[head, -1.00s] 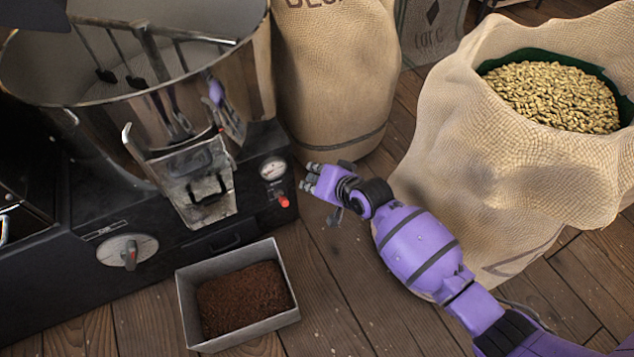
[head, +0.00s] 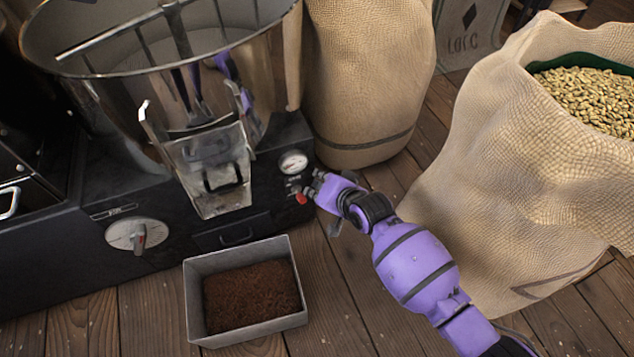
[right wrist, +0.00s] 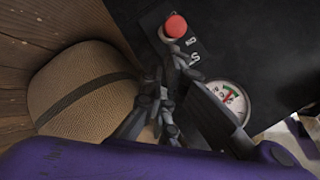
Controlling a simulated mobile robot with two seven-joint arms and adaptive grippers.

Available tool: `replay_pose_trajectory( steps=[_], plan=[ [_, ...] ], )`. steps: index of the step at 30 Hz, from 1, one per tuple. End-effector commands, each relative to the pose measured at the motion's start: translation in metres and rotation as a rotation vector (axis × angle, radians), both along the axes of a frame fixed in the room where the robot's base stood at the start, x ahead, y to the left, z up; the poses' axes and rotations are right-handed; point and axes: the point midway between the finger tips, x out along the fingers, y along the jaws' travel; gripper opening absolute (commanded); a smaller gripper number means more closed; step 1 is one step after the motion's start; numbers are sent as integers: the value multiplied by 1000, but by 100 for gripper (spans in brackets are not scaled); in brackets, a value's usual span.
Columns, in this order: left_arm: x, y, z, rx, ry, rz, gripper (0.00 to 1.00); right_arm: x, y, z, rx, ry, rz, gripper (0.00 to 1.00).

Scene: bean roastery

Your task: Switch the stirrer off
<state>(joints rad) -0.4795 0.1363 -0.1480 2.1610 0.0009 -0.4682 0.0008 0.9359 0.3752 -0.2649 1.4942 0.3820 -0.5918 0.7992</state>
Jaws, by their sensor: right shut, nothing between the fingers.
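The stirrer is a set of dark arms (head: 120,30) inside the round metal bin at the upper left. A small red-tipped switch (head: 301,199) sits below a round gauge on the machine's black front. In the right wrist view the red tip (right wrist: 175,26) stands beside a partly hidden label. My right gripper (head: 311,187) is shut and empty, with its fingertips right beside the switch. In the wrist view the fingertips (right wrist: 172,50) are just below the red tip; I cannot tell whether they touch. My left gripper is not in view.
The gauge (head: 293,162) is just above the switch. A grey dial (head: 137,235) is further left. A metal box of brown grounds (head: 192,300) stands on the floor in front. Burlap sacks (head: 365,80) stand behind and to the right (head: 530,170). Wooden floor lies clear between.

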Motion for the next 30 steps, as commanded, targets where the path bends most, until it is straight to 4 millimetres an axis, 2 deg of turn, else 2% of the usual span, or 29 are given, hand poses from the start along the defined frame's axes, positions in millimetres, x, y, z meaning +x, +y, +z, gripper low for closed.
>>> replay_pose_trajectory(
  steps=[30],
  plan=[
    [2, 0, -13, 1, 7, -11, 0, -9, -3, -13, 59, -183, 0, 0]
  ],
)
